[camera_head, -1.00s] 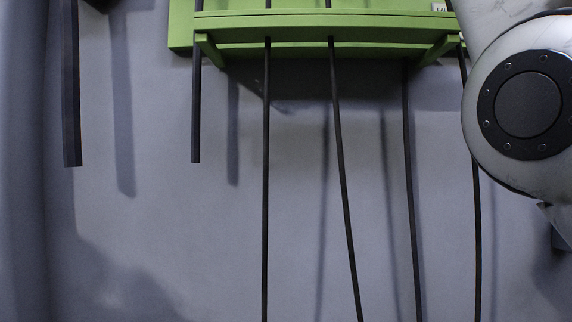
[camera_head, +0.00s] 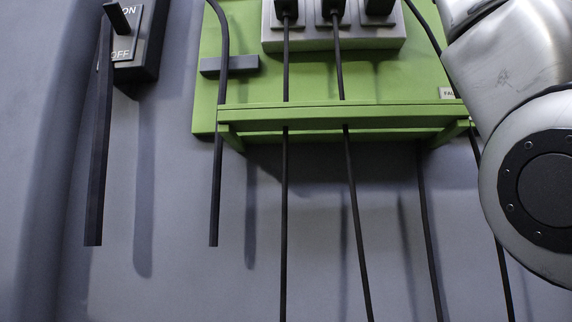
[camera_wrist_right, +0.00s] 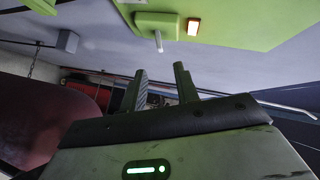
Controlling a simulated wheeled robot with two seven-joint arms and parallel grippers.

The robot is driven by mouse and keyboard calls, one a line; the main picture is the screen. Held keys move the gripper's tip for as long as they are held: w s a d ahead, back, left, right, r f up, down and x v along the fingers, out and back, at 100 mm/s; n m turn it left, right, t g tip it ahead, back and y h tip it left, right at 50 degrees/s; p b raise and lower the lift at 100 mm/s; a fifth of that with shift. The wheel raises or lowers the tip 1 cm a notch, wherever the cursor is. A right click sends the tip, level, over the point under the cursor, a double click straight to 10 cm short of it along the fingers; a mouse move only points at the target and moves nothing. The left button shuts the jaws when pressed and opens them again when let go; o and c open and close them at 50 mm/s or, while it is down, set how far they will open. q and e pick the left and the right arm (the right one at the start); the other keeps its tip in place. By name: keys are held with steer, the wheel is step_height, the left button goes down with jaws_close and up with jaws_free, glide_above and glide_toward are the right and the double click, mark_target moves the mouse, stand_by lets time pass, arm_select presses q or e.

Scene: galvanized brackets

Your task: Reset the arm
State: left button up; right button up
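My right gripper (camera_wrist_right: 160,72) shows in the right wrist view. Its two fingers stand apart with only background between them, so it is open and empty. A green surface (camera_wrist_right: 245,22) with a pale peg (camera_wrist_right: 158,42) and a small lit orange-white lamp (camera_wrist_right: 193,27) lies beyond the fingertips, apart from them. In the head view a grey and black link of my arm (camera_head: 545,185) fills the right edge; no gripper shows there. My left gripper is in neither view.
A green panel (camera_head: 215,85) with a green rail (camera_head: 330,116) is on the grey wall. Black plugs in a grey socket block (camera_head: 330,42) have cables hanging past the rail. An ON/OFF switch (camera_head: 130,45) is at upper left. Red and dark objects (camera_wrist_right: 95,88) lie behind the gripper.

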steer(key=w+d+f+m+t+h, duration=0.2)
steer(key=w+d+f+m, duration=0.1)
steer(key=d, duration=0.4)
steer(key=shift+w+d+f, duration=0.15)
steer(key=shift+w+f, duration=0.5)
steer(key=shift+w, duration=0.45)
steer(key=shift+t, duration=0.3)
